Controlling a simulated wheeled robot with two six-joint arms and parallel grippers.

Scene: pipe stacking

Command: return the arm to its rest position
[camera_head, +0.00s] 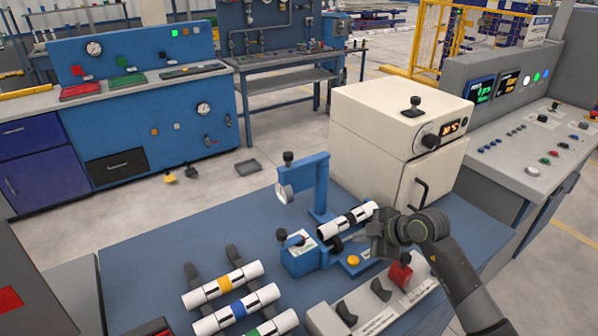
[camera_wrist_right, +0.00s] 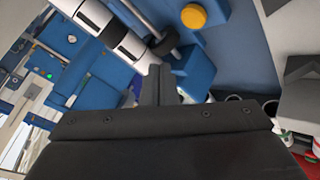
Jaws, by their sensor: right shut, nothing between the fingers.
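My right arm comes in from the lower right in the head view. Its gripper (camera_head: 370,238) is over the blue table beside a white pipe with black bands (camera_head: 347,221). The gripper is shut and empty; its closed fingers (camera_wrist_right: 159,82) show at the centre of the wrist view. The banded pipe also shows at the upper left of the wrist view (camera_wrist_right: 112,28), apart from the fingers. In the head view the pipe lies tilted on a blue fixture (camera_head: 300,256). My left gripper is not in view.
A blue upright stand (camera_head: 318,185) and a cream oven-like box (camera_head: 385,140) stand behind the gripper. A grey switch panel (camera_head: 375,305) with a red knob (camera_head: 400,275) lies below the arm. Several white pipes, including a yellow-banded one (camera_head: 223,286), lie on a rack at front left.

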